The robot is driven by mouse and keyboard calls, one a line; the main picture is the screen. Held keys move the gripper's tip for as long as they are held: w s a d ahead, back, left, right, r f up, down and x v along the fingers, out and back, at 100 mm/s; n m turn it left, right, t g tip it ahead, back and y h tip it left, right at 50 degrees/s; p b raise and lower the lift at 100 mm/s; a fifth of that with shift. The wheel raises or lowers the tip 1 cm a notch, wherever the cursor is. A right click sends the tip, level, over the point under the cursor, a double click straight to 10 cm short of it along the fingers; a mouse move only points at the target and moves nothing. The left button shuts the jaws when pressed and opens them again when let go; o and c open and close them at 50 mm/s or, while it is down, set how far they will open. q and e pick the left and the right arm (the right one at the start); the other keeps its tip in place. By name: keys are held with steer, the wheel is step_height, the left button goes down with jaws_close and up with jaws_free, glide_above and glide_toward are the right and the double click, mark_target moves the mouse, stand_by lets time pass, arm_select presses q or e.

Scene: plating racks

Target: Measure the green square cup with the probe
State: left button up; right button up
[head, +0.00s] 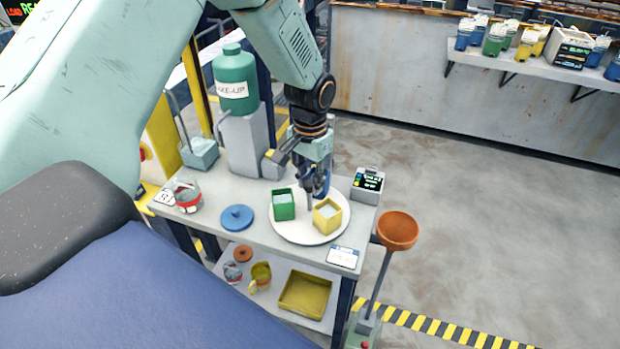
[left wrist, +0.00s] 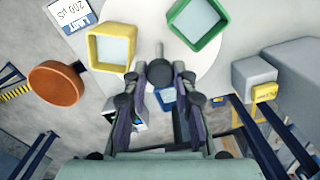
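The green square cup (head: 284,213) stands on a white round plate (head: 288,233), left of the yellow square cup (head: 327,225). Both hold pale liquid. In the left wrist view the green cup (left wrist: 180,39) is at top right and the yellow cup (left wrist: 91,49) at top left. My left gripper (head: 313,188) is above the plate, behind and between these cups. It appears shut on the probe, a thin grey rod (head: 309,199) pointing down, outside the green cup. A blue square cup (left wrist: 166,96) is partly hidden behind the fingers. My right gripper is out of view.
A meter with a lit screen (head: 369,182) stands right of the plate. A green make-up bottle (head: 235,75), a blue lid (head: 236,217) and a red-and-white can (head: 187,197) are left. An orange funnel (head: 398,231) stands beside the cart. A yellow tray (head: 304,294) lies below.

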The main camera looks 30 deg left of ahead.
arm_select(q)
steer(key=shift+r, duration=0.1)
jaws_close()
